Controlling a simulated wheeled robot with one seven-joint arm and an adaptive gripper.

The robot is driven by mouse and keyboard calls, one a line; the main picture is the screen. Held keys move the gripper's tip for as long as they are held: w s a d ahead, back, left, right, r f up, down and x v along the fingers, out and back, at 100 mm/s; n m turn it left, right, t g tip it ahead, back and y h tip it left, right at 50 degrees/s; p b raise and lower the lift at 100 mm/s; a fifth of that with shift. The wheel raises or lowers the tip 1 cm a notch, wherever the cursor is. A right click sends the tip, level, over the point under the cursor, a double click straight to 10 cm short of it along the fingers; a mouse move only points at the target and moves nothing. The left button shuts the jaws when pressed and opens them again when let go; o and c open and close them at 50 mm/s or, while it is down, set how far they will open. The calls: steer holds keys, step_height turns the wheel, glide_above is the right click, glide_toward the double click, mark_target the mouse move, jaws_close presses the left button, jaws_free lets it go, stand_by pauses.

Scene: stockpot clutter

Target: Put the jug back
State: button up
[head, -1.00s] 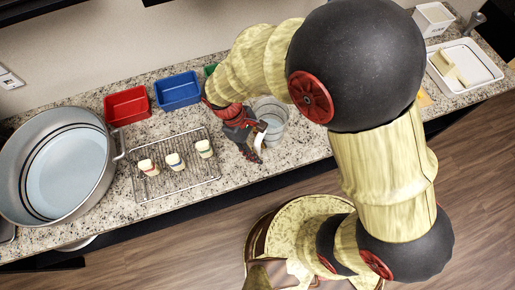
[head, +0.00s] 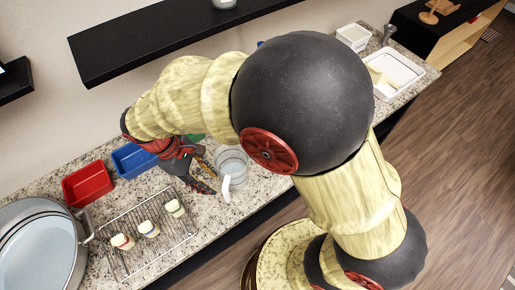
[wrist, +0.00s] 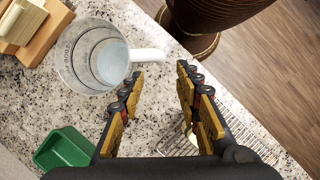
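The jug (head: 232,162) is clear with a white handle and stands upright on the speckled counter. In the wrist view the jug (wrist: 92,58) is beyond the fingertips on the left, and its handle points right, ending just ahead of the gap between them. My gripper (wrist: 160,73) is open and empty, its two fingers apart. In the head view my gripper (head: 207,180) is low over the counter, just left of the jug and its handle. Whether a finger touches the handle I cannot tell.
A wire rack (head: 150,236) with three small cups, red (head: 87,184) and blue (head: 134,160) bins and a large pot (head: 38,245) stand left. A green bin (wrist: 65,148) is near my gripper. A dark shelf (head: 165,37) hangs above. A white tray (head: 396,72) lies far right.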

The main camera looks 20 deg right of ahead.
steer(key=s+d+r+m+t+y, duration=0.2)
steer(key=d+r+m, duration=0.4)
steer(key=d+r, duration=0.3)
steer(key=s+d+r+m+t+y, duration=0.1)
steer(key=s+d+r+m+t, duration=0.2)
steer(key=d+r, duration=0.6)
steer(key=d+m+t, duration=0.2)
steer(key=m, duration=0.1)
steer(key=shift+s+d+r+t+y, duration=0.35)
steer(key=shift+s+d+t+y, duration=0.05)
steer(key=shift+f+b, duration=0.35)
steer(key=shift+b, duration=0.05)
